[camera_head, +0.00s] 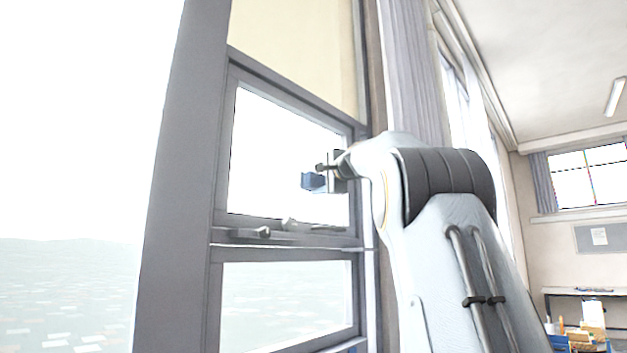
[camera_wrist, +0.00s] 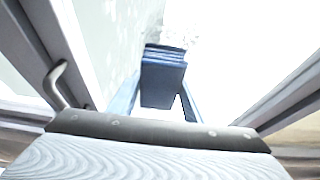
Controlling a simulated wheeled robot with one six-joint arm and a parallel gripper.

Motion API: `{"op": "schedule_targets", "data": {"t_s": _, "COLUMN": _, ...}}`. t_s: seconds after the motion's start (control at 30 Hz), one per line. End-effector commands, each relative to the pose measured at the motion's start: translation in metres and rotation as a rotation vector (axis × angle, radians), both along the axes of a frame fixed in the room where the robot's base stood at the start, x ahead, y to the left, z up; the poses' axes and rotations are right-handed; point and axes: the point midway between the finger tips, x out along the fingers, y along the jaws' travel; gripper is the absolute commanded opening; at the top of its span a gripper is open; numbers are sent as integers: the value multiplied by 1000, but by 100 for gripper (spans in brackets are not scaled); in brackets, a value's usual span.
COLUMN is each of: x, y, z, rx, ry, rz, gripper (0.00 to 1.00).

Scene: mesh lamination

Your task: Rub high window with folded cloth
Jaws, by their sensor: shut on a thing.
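The folded cloth (camera_wrist: 163,75) is blue and layered, held between the two fingers of my gripper (camera_wrist: 160,95) in the wrist view. In the head view, my gripper (camera_head: 325,175) is in front of the upper window pane, and the blue cloth (camera_head: 313,182) shows at its tip. The high window (camera_head: 270,150) is a bright pane in a grey frame. The cloth is near the pane; I cannot tell whether it touches the glass.
A grey ledge with a handle (camera_head: 263,232) runs below the upper pane. A lower pane (camera_head: 285,300) sits under it. A pale blind (camera_head: 295,45) is above, and a grey curtain (camera_head: 408,70) hangs to the right. A cluttered desk (camera_head: 585,335) stands far right.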

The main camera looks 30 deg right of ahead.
Motion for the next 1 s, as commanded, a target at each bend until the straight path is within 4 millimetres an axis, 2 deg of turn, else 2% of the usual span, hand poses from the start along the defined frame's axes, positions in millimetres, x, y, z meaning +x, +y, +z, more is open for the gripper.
{"op": "schedule_targets", "data": {"t_s": 0.2, "x": 7, "y": -16, "z": 0, "rx": 2, "ry": 2, "rz": 0, "gripper": 27}}
{"op": "schedule_targets", "data": {"t_s": 0.43, "x": 6, "y": -18, "z": -1, "rx": 1, "ry": 1, "rz": 1, "gripper": 27}}
{"op": "schedule_targets", "data": {"t_s": 1.0, "x": -4, "y": 18, "z": -1, "rx": 0, "ry": 1, "rz": 3, "gripper": 27}}
